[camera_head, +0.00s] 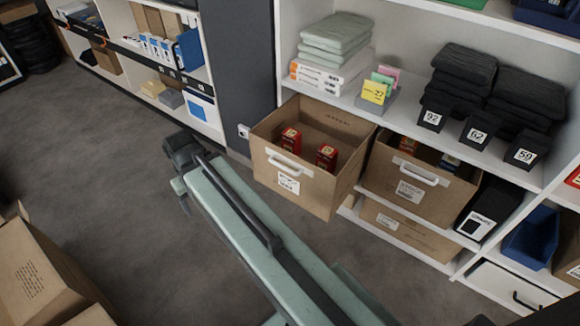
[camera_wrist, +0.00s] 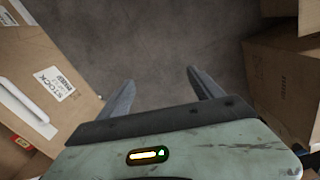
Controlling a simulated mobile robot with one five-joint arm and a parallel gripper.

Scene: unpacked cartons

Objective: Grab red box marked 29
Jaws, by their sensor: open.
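Two small red boxes stand in the pulled-out cardboard carton (camera_head: 335,181) in the head view: a left one (camera_head: 290,141) and a right one (camera_head: 326,158). Their markings are too small to read, so I cannot tell which is 29. A reddish box (camera_head: 407,145) shows partly in the carton to the right. My gripper (camera_head: 180,152) is left of the pulled-out carton, outside it. In the wrist view my gripper (camera_wrist: 157,76) is open, with bare floor between its fingers. A carton front with a label and white handle (camera_wrist: 28,107) is at the left there.
Black boxes marked 92 (camera_head: 432,117), 62 (camera_head: 474,133) and 59 (camera_head: 523,153) stand on the shelf above. A blue bin (camera_head: 530,238) is at lower right. Closed cartons (camera_head: 40,275) stand at lower left. The floor between is clear.

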